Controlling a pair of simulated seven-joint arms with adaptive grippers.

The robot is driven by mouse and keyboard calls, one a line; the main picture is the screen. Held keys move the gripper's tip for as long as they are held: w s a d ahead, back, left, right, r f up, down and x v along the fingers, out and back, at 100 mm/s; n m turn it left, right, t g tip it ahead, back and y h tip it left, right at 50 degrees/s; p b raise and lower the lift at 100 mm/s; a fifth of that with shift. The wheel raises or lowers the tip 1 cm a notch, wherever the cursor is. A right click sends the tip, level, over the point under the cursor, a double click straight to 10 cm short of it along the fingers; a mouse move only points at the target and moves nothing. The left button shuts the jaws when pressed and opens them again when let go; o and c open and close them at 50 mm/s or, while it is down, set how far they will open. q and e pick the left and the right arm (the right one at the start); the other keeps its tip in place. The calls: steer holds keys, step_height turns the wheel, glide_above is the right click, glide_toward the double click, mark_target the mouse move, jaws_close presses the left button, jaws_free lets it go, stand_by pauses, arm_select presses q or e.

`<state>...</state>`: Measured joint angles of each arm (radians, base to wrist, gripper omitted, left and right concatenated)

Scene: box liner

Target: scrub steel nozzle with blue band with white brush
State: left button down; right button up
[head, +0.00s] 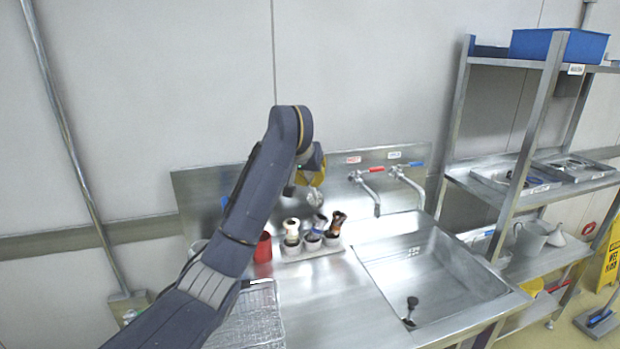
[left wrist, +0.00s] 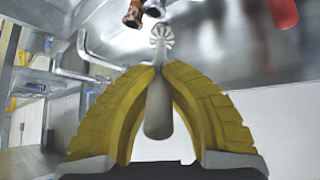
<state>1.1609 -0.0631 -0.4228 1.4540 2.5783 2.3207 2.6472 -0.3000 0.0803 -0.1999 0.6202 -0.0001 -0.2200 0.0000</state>
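My left gripper (head: 308,179) is above the back of the steel counter, in front of the backsplash. In the left wrist view its yellow fingers (left wrist: 158,70) are shut on the pale handle of what looks like the white brush (left wrist: 162,38), whose round, spoked head sticks out past the tips. The brush head (head: 315,197) hangs above the holder in the head view. Several nozzles stand in cups there; the middle one (head: 319,224) seems to be the steel nozzle with blue band, and a blue band shows in the left wrist view (left wrist: 155,8). My right gripper is out of view.
The cups sit in a steel holder (head: 313,254) beside a red cup (head: 263,247). A sink (head: 440,265) with two taps (head: 366,186) lies to the right, holding a small dark object (head: 411,306). A wire rack (head: 252,318) is at the front left.

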mark_target(309, 186)
arm_select(q)
steer(key=shift+f, duration=1.4)
stand_by(1.3)
steer(key=shift+s+d, duration=0.1)
steer(key=shift+s, duration=0.1)
steer(key=shift+s+d, duration=0.2)
steer(key=shift+s, duration=0.5)
steer(key=shift+f, duration=0.1)
steer(key=shift+w, duration=0.1)
steer(key=shift+w+a, duration=0.3)
steer(key=shift+w, duration=0.5)
steer(key=shift+w+a, duration=0.25)
steer(key=shift+w, duration=0.55)
steer(key=shift+f, duration=0.6)
steer(key=shift+s, duration=0.1)
